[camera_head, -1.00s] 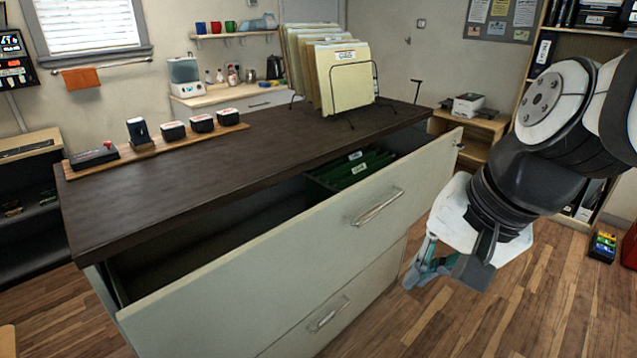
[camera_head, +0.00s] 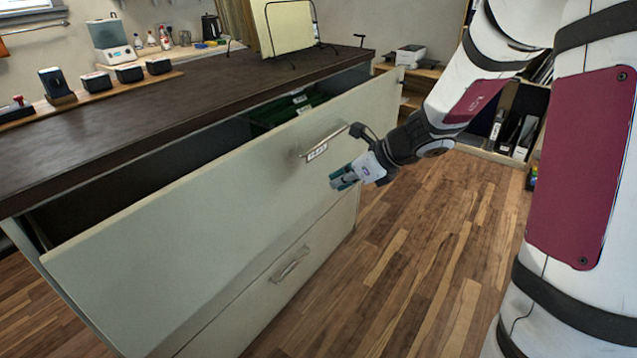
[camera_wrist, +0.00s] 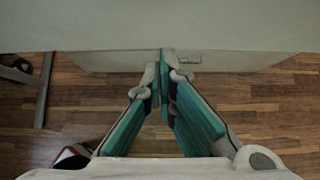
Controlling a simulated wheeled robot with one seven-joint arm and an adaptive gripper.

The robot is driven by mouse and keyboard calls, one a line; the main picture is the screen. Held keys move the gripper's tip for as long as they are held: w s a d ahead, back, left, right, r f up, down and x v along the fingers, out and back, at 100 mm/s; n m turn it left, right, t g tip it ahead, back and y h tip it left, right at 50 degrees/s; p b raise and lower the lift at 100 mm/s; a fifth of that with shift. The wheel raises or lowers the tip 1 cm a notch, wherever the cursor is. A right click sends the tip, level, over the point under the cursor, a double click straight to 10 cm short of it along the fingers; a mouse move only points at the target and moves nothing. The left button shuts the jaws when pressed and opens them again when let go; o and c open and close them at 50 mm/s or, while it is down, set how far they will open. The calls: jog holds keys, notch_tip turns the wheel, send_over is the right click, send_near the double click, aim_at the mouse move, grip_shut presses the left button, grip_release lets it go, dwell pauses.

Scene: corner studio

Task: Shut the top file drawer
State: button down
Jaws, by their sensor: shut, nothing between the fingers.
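The top file drawer (camera_head: 215,200) of the cabinet is pulled out, with its pale front standing well clear of the cabinet body. Its bar handle (camera_head: 324,141) is on the right half of the front, with a label below it. Green hanging files (camera_head: 290,108) show inside. My gripper (camera_head: 340,181) is shut and empty, close to the drawer front just below and right of the handle. In the wrist view, the shut fingertips (camera_wrist: 167,58) are at the lower edge of a pale panel (camera_wrist: 160,22); I cannot tell whether they touch it.
The lower drawer (camera_head: 290,285) is shut, with its own handle (camera_head: 289,264). The dark cabinet top (camera_head: 130,130) bears a wire file rack (camera_head: 290,30) and small devices on a wooden strip. Wooden floor (camera_head: 400,270) is clear in front. Shelves with binders (camera_head: 510,130) stand at the right.

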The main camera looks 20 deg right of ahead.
jog(key=shift+w+a+f+b, duration=0.4)
jog(key=shift+w+a+f, duration=0.65)
jog(key=shift+w, duration=0.35)
jog(key=shift+w+a+f+b, duration=0.35)
jog(key=shift+w+a+f, duration=0.7)
jog(key=shift+w, duration=0.35)
jog(key=shift+w+a+f+b, duration=0.4)
jog(key=shift+w+a+f, duration=0.65)
jog(key=shift+w, duration=0.35)
